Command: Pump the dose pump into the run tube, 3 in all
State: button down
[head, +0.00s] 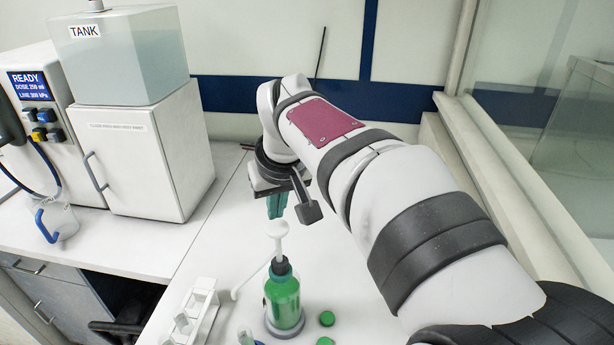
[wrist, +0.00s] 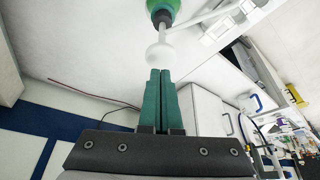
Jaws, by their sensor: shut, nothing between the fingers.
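The dose pump is a green bottle (head: 283,300) with a black collar and a white pump head (head: 278,230). It stands upright in a grey ring base, and its thin white spout slants down left toward the rack. A white tube rack (head: 196,312) stands left of the bottle; I cannot tell which tube is the run tube. My gripper (head: 277,212) has its teal fingers shut and empty, just above the pump head. In the wrist view the closed fingertips (wrist: 160,72) are right by the white head (wrist: 160,53); I cannot tell whether they touch.
Green caps (head: 327,318) lie right of the bottle. A small tube-like item (head: 246,336) is at its lower left. A white cabinet with the tank (head: 130,55), a READY panel (head: 38,88) and a jug (head: 57,222) stand at left. The bench behind the bottle is clear.

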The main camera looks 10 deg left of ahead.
dwell(0.3)
jog(key=shift+r, duration=2.55)
jog(key=s+d+f+m+g, duration=0.1)
jog(key=s+d+f+m, duration=0.35)
jog(key=s+d, duration=0.4)
jog(key=s+d+f+m+g, duration=0.25)
jog(key=s+d+f, duration=0.25)
jog(key=s+d, duration=0.3)
jog(key=s+d+f+m, duration=0.2)
jog(key=s+f+m, duration=0.2)
jog(key=s+f, duration=0.3)
jog(key=s, duration=0.4)
jog(key=shift+s+m+g, duration=0.3)
jog(key=shift+s+g, duration=0.05)
jog(key=shift+s, duration=0.05)
